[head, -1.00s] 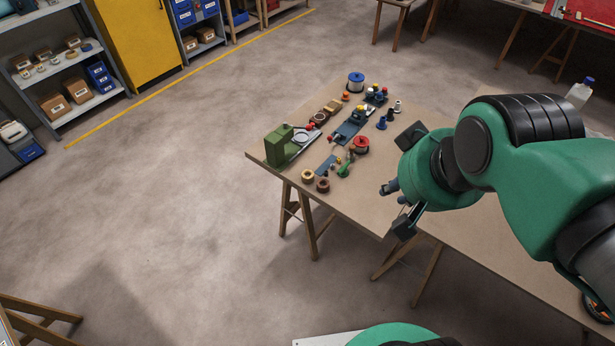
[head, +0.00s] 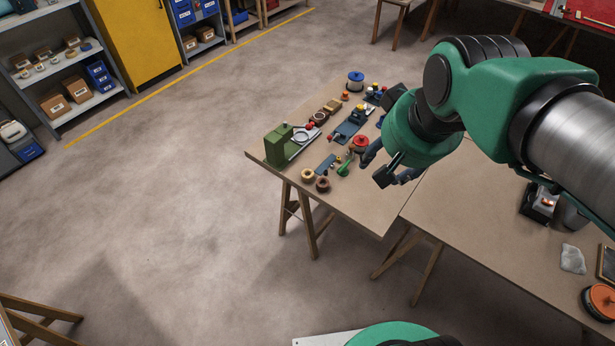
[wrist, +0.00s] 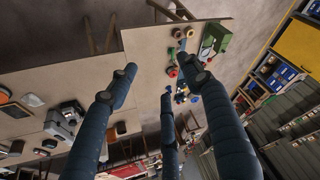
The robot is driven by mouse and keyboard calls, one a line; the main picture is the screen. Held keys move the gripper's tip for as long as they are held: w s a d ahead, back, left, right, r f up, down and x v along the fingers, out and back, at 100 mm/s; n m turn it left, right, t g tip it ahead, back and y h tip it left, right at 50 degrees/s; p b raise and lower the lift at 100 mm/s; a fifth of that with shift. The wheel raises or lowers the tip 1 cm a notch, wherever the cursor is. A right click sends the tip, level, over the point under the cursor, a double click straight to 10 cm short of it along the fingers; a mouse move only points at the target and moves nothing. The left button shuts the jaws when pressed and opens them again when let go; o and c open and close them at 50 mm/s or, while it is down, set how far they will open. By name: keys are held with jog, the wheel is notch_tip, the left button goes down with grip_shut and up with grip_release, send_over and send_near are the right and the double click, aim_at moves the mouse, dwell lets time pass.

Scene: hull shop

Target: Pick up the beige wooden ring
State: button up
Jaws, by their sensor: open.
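The beige wooden ring (head: 307,174) lies flat near the front left edge of the workbench, in the head view. A darker brown ring (head: 322,184) lies close to its right. My gripper (head: 380,168) is open and empty, above the bench and to the right of both rings. In the wrist view its fingers (wrist: 165,80) are spread with nothing between them.
A green block-like fixture (head: 278,148) stands left behind the ring. A red spool (head: 361,142), a green item (head: 345,168) and a blue plate (head: 326,163) lie nearby. The bench's front right (head: 365,205) is clear. A second bench (head: 470,220) adjoins on the right.

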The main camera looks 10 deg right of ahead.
jog(key=w+a+f+m+g, duration=0.1)
jog(key=w+a+f+g, duration=0.15)
jog(key=w, duration=1.15)
jog(key=m+g, duration=0.3)
jog(key=m, duration=0.1)
send_over(308, 175)
notch_tip(308, 175, down, 34)
jog(key=shift+t+p, duration=0.25)
jog(key=shift+p, duration=0.15)
jog(key=shift+f, duration=0.15)
jog(key=shift+f+b, duration=0.5)
jog(key=shift+f, duration=3.65)
jog(key=shift+f, duration=0.1)
